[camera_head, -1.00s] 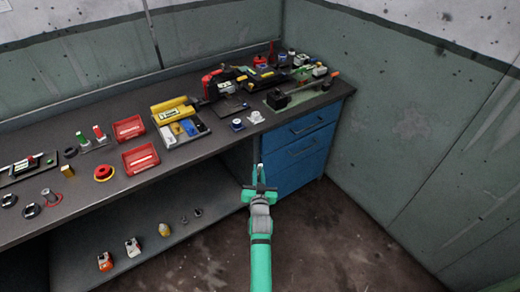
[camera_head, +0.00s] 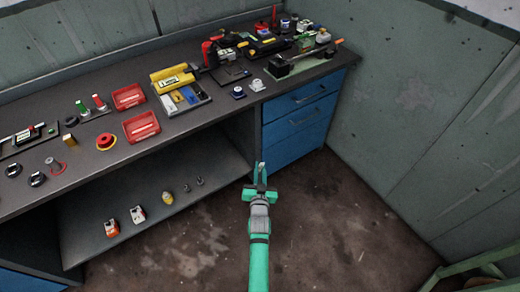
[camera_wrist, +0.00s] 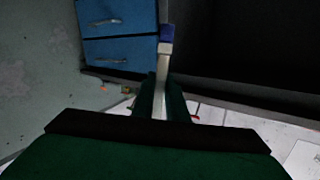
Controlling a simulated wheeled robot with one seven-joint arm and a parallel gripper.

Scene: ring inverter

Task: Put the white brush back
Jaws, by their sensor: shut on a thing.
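My gripper (camera_head: 261,170) is out over the floor in front of the workbench, below the blue drawers in the head view. In the wrist view its two dark green fingers (camera_wrist: 161,98) are shut on a slim whitish piece with a blue end, which I take to be the white brush (camera_wrist: 163,62). The brush points away from my gripper, and its lower part is hidden between the fingers. In the head view the brush is too small to make out clearly.
The dark workbench (camera_head: 65,125) holds a grey tray (camera_head: 203,101) with yellow and blue items, red bins (camera_head: 141,127) and several tools. Blue drawers (camera_head: 297,121) stand under its right end. Small items line the lower shelf (camera_head: 90,195). Floor (camera_head: 330,235) around my gripper is clear.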

